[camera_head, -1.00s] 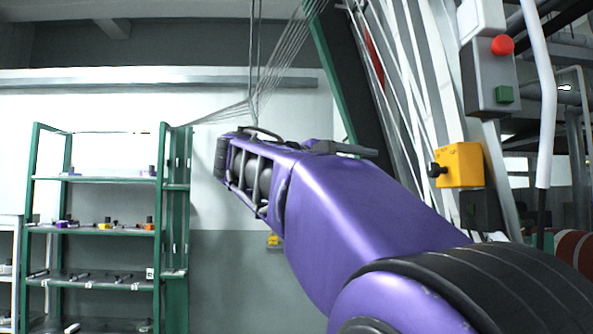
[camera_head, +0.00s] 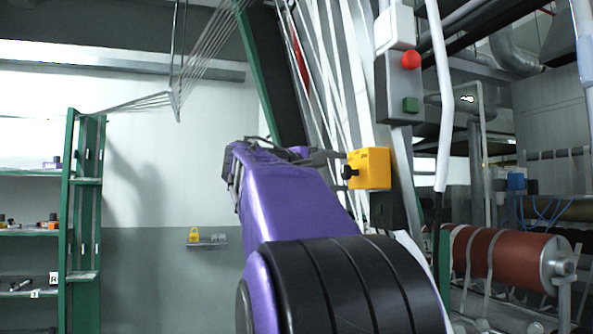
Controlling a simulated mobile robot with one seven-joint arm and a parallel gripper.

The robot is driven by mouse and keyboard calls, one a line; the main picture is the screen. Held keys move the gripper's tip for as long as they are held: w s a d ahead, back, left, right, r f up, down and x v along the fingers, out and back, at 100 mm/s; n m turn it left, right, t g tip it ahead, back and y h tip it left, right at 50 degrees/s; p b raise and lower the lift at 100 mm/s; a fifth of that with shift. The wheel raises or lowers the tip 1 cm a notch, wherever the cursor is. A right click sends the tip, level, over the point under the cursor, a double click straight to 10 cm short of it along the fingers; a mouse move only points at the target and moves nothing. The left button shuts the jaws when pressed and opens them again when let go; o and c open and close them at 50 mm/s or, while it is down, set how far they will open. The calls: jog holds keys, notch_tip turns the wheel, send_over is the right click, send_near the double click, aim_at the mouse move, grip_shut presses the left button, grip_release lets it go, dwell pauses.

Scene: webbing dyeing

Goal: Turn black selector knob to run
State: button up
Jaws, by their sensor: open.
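The black selector knob (camera_head: 348,172) sticks out from the left face of a yellow box (camera_head: 373,168), right of the picture's middle. I cannot read a run mark or the knob's exact angle. My purple arm reaches up from the bottom middle. Its dark gripper (camera_head: 328,155) is at the far end, just left of the yellow box and slightly above the knob in the picture. The gripper is open, small and seen partly behind the arm. I see nothing between its fingers, and I cannot tell how far from the knob it is in depth.
Above the yellow box is a grey control box (camera_head: 395,85) with a red button (camera_head: 411,60) and a green button (camera_head: 410,105). White webbing strands run behind. A reddish roller (camera_head: 510,258) is at right, a green shelf rack (camera_head: 85,200) at left.

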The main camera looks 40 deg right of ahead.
jog(key=shift+d, duration=0.75)
grip_shut()
